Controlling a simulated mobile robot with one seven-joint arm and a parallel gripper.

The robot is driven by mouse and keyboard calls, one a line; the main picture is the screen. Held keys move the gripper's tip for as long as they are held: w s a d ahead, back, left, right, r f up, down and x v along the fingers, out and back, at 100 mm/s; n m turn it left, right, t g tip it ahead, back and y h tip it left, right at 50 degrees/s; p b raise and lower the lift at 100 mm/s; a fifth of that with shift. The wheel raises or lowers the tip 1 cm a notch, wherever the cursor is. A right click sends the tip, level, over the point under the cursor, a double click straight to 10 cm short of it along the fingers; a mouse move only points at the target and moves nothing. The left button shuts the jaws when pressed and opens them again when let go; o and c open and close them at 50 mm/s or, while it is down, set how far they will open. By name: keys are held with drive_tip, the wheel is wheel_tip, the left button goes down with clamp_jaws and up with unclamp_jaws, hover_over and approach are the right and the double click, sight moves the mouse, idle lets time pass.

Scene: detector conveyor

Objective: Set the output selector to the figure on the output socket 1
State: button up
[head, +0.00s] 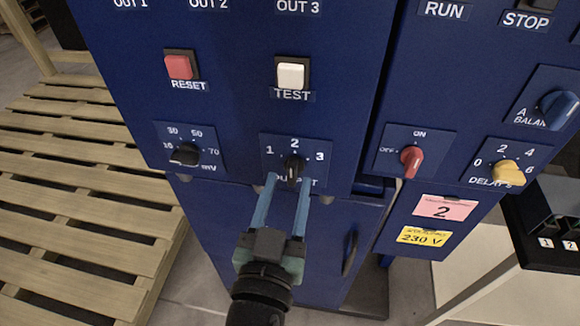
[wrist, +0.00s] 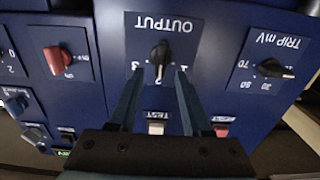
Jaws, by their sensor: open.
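The output selector (head: 293,167) is a black knob on a blue plate marked 1, 2 and 3. It appears to stand upright, in line with the 2. It also shows in the wrist view (wrist: 160,54), where the plate is upside down and reads OUTPUT. My gripper (head: 287,181) is open, with one finger on each side of the knob's lower part, tips close to the plate. I cannot tell whether they touch the knob. The labels OUT 1 (head: 130,4), OUT 2 and OUT 3 lie at the head view's top edge; the sockets themselves are out of view.
Left of the selector is the trip mV knob (head: 185,154); right are a red on-off knob (head: 411,160) and a yellow delay knob (head: 508,172). RESET (head: 178,67) and TEST (head: 291,75) buttons sit above. A pink label (head: 445,207) reads 2. A wooden pallet (head: 75,210) lies left.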

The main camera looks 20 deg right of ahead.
sight(293, 171)
drive_tip(key=shift+x, duration=1.5)
clamp_jaws()
